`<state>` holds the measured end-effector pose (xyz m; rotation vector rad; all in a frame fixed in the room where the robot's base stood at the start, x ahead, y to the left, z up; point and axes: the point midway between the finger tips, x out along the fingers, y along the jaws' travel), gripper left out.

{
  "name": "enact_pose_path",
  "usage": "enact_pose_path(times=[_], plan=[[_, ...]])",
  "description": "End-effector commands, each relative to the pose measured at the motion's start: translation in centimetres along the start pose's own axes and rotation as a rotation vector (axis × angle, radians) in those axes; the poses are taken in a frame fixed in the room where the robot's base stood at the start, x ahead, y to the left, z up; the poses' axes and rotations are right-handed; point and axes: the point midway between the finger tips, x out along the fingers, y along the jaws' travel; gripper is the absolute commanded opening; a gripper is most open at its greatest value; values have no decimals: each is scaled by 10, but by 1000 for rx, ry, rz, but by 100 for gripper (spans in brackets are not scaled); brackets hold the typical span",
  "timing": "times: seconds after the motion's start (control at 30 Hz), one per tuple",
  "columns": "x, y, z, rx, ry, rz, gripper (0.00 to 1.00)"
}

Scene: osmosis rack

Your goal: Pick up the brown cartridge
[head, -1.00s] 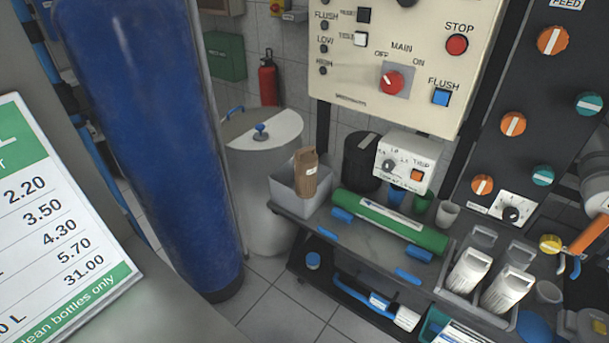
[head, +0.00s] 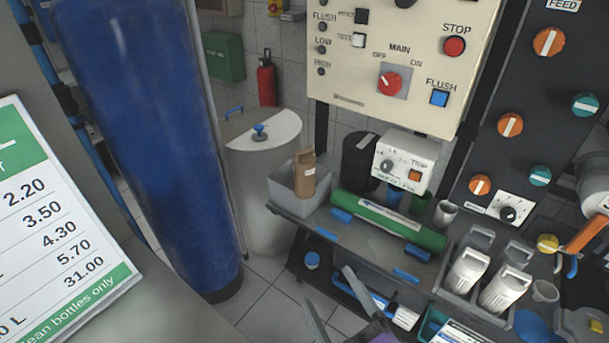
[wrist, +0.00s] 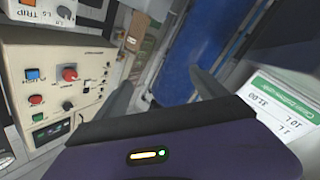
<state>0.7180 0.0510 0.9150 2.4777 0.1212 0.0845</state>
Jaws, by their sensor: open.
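The brown cartridge (head: 304,175) stands upright, slightly tilted, in a grey open bin (head: 285,190) at the left end of the shelf in the head view. My gripper (head: 332,302) enters the head view at the bottom, low and in front of the shelf. It is apart from the cartridge, with its two fingers spread and nothing between them. The wrist view also shows my open gripper (wrist: 165,90), facing the blue tank and the control panel. I cannot make out the cartridge in the wrist view.
A green cylinder (head: 390,220) lies on the shelf right of the bin. White cartridges (head: 468,270) stand in a holder farther right. A tall blue tank (head: 150,140) and a price sign (head: 50,220) stand left. The control panel (head: 385,60) hangs above.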

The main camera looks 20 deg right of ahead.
Motion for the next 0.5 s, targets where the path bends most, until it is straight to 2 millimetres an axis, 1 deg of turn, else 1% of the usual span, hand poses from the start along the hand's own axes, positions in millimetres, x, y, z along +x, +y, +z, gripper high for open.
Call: enact_pose_path(times=[0.03,0.17,0.2,0.27,0.3,0.37,0.4,0.47,0.5], plan=[[24,0,-3,-89,7,6,82],[78,-2,-4,-352,-3,18,82],[95,-1,-5,-440,-10,23,82],[121,1,-7,-574,-25,31,82],[138,4,-9,-668,-36,37,82],[163,8,-12,-816,-59,45,82],[180,12,-15,-919,-79,50,82],[205,19,-19,-1082,-113,57,82],[221,25,-21,-1198,-143,59,82]])
